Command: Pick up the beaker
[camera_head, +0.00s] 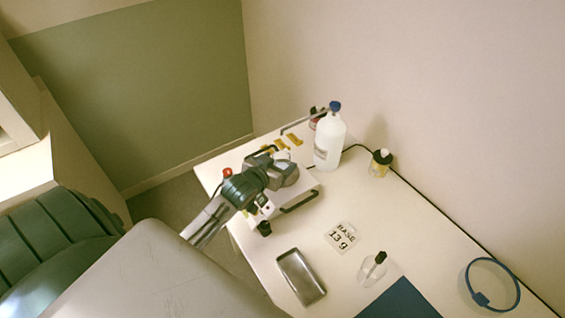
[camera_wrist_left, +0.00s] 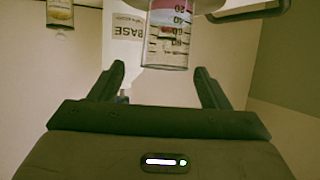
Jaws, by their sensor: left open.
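The beaker (camera_wrist_left: 168,42) is clear, has printed graduations and holds something pink. In the left wrist view it is at the top centre, ahead of the fingertips and roughly between them in the picture. My left gripper (camera_wrist_left: 160,70) is open with nothing between its fingers. In the head view my left gripper (camera_head: 280,174) is over the white equipment at the table's back left. The beaker cannot be made out clearly there, as the gripper covers much of that spot. My right gripper is not in view.
A white bottle with a blue cap (camera_head: 328,142) stands just right of my left gripper.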

